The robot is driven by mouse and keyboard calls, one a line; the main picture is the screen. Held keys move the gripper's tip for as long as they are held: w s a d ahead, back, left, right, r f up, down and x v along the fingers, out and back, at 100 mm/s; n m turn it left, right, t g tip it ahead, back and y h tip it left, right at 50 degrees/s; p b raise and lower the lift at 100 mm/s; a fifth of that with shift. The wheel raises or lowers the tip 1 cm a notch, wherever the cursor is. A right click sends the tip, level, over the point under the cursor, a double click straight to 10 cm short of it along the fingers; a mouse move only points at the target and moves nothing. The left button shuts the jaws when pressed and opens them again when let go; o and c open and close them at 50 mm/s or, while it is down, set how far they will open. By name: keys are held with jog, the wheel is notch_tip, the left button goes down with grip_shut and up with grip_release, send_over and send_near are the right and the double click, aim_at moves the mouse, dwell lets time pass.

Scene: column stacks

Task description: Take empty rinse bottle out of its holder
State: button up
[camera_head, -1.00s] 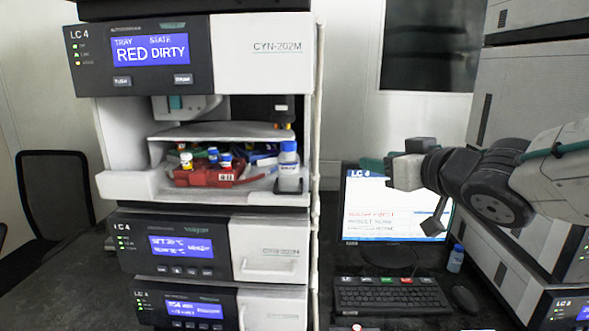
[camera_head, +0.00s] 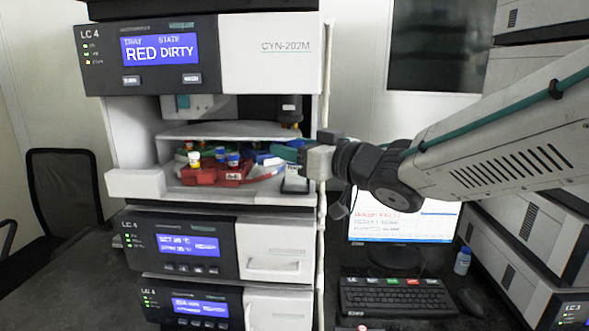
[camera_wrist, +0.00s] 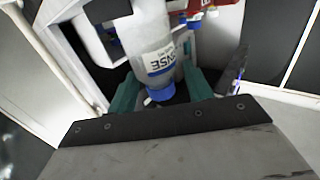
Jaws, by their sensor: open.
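The rinse bottle, white with a blue cap, stands in its holder at the right of the open bay. In the head view my gripper (camera_head: 290,152) covers its upper part, and only its lower body (camera_head: 295,182) shows. In the wrist view the bottle (camera_wrist: 150,48) appears cap-down in the picture, with lettering on its label. My gripper (camera_wrist: 163,90) has its teal fingers apart, one on each side of the bottle near the blue cap (camera_wrist: 160,94). I cannot tell whether either finger touches it. The holder is mostly hidden.
A red tray (camera_head: 205,176) with several capped vials sits left of the bottle in the bay. The screen above reads RED DIRTY (camera_head: 160,49). A monitor (camera_head: 400,226), a keyboard (camera_head: 398,297) and another blue-capped bottle (camera_head: 462,263) stand on the bench at right.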

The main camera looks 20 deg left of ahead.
jog(key=c, duration=1)
